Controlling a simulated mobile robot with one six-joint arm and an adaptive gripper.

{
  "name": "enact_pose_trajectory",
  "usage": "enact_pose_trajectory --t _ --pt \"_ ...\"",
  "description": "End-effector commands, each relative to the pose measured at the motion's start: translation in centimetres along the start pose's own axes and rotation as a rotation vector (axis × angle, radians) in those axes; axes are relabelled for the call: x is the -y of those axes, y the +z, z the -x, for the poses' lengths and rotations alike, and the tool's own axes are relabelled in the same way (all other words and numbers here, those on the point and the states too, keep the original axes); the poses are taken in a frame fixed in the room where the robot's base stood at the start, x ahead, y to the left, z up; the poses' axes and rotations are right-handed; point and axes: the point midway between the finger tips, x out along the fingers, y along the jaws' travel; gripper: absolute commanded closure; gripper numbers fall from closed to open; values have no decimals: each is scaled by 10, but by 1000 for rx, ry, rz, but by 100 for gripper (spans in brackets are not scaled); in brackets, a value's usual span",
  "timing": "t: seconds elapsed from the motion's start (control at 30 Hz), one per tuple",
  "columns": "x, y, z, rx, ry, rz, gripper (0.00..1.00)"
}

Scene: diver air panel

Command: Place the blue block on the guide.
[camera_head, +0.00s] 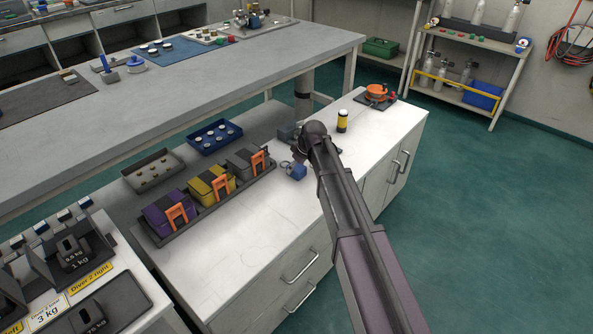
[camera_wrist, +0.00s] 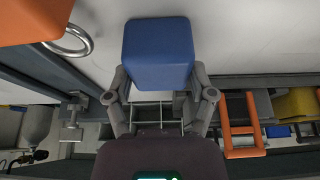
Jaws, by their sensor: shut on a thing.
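The blue block (camera_wrist: 158,52) is between the two fingers of my gripper (camera_wrist: 160,93) in the wrist view. My gripper is shut on it. In the head view the block (camera_head: 297,171) shows below my gripper (camera_head: 300,158), over the white counter near the right end of the pouch tray. I cannot tell from these views whether the block touches the counter. A grey fixture (camera_head: 289,133) stands behind my gripper, partly hidden by my arm; it may be the guide, but I cannot tell.
A metal ring (camera_wrist: 72,41) and an orange thing (camera_wrist: 30,20) lie close beside the block in the wrist view. A dark tray (camera_head: 160,236) holds purple, yellow and grey pouches. A yellow-black cylinder (camera_head: 342,121) stands to the right. The white counter's front (camera_head: 250,250) is clear.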

Motion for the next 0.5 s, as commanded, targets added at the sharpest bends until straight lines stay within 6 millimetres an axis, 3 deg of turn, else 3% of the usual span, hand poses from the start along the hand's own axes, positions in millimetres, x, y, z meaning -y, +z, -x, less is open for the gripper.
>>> enact_pose_trajectory --t 0.5 --pt "0 -3 7 -1 0 0 90"
